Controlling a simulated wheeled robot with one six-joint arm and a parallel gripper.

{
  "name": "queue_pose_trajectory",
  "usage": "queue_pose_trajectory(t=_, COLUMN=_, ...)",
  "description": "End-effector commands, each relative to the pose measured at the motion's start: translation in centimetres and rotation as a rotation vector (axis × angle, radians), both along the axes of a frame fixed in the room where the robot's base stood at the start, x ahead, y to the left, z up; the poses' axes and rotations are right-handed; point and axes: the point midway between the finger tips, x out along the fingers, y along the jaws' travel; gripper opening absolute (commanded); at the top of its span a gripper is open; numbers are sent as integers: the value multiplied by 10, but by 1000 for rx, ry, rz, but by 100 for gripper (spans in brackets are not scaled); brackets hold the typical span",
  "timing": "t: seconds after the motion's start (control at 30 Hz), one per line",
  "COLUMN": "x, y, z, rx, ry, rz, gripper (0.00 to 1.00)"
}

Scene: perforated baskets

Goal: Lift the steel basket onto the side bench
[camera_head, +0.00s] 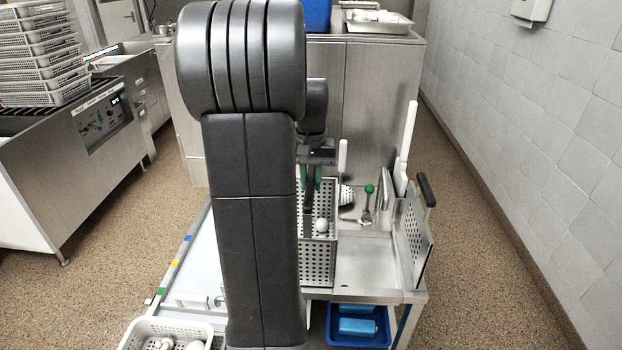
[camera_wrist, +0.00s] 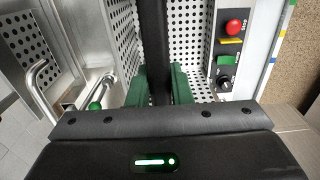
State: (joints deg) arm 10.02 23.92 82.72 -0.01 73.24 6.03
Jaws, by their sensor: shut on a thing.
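The steel basket (camera_head: 318,265) is a perforated grey box just right of my arm in the head view, with a white round item (camera_head: 322,225) in it. My gripper (camera_head: 312,188) reaches down at the basket's far part, with green fingers. In the wrist view my gripper (camera_wrist: 160,88) is shut on a dark bar (camera_wrist: 154,45), which looks like the basket's handle, with perforated metal (camera_wrist: 185,35) on both sides. A bare steel surface (camera_head: 365,265) lies right of the basket; I cannot tell whether it is the side bench. My arm hides the basket's left side.
A perforated panel with a dark handle (camera_head: 413,235) stands at the right. A green-topped fitting (camera_head: 368,205) stands behind the steel surface. A control panel with a red button (camera_wrist: 235,28) is beside the fingers. A blue tub (camera_head: 358,340) sits below; a white basket (camera_head: 205,328) is front left.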

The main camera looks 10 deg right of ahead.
Motion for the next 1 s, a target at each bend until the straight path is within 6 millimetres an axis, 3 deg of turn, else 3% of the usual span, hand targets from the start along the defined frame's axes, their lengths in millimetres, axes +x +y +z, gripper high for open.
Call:
queue_pose_trajectory(t=0.43, x=0, y=0, z=-3, rx=-1, ry=-2, rz=0, gripper=0)
queue_pose_trajectory(t=0.47, x=0, y=0, z=-3, rx=-1, ry=-2, rz=0, gripper=25)
queue_pose_trajectory(t=0.57, x=0, y=0, z=-4, rx=0, ry=-1, rz=0, gripper=44)
queue_pose_trajectory(t=0.87, x=0, y=0, z=-4, rx=0, ry=1, rz=0, gripper=44)
queue_pose_trajectory(t=1.0, x=0, y=0, z=8, rx=0, ry=-1, rz=0, gripper=44)
